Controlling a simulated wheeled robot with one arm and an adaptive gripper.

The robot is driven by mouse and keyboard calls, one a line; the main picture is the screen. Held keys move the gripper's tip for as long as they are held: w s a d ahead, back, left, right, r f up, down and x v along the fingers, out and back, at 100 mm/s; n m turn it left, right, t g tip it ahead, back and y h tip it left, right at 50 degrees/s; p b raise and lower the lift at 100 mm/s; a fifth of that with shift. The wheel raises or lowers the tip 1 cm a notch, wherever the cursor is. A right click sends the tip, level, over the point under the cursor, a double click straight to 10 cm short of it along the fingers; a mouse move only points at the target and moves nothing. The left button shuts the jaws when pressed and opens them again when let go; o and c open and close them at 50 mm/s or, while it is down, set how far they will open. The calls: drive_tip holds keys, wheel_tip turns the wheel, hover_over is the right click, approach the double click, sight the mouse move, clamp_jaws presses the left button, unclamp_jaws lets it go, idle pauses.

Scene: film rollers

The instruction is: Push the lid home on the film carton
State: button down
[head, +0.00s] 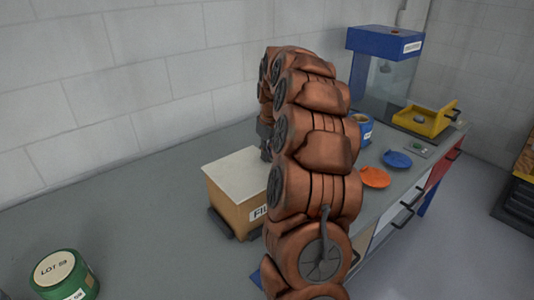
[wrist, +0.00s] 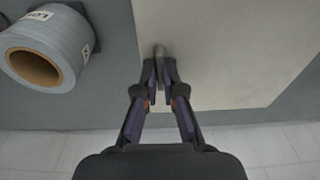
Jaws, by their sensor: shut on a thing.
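The film carton (head: 232,206) stands on the grey bench in the head view, a tan box with a partly hidden "FI…" label. Its pale lid (head: 236,172) lies on top; I cannot tell whether a gap is left under it. In the wrist view the lid (wrist: 225,50) fills the upper right as a plain pale surface. My gripper (wrist: 162,66) is over the lid near its left edge, with its fingers closed on a thin grey tab (wrist: 159,52) that seems to stand on the lid. In the head view my arm hides the fingertips and the carton's right side.
A grey roll with a brown core (wrist: 45,50) lies close left of the lid in the wrist view. A green "LOT 59" tin (head: 65,275) stands at the front left. Orange (head: 374,177) and blue (head: 397,159) discs lie to the right.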

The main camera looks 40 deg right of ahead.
drive_tip(key=shift+s+f, duration=0.1)
drive_tip(key=shift+f, duration=0.45)
idle(0.7)
drive_tip(key=c, duration=1.2)
unclamp_jaws()
drive_tip(key=shift+o, duration=0.3)
drive_tip(key=o, duration=0.6)
drive_tip(key=shift+r, duration=0.1)
drive_tip(key=shift+r, duration=0.25)
drive_tip(key=shift+r+p, duration=0.65)
drive_tip(key=shift+r, duration=2.65)
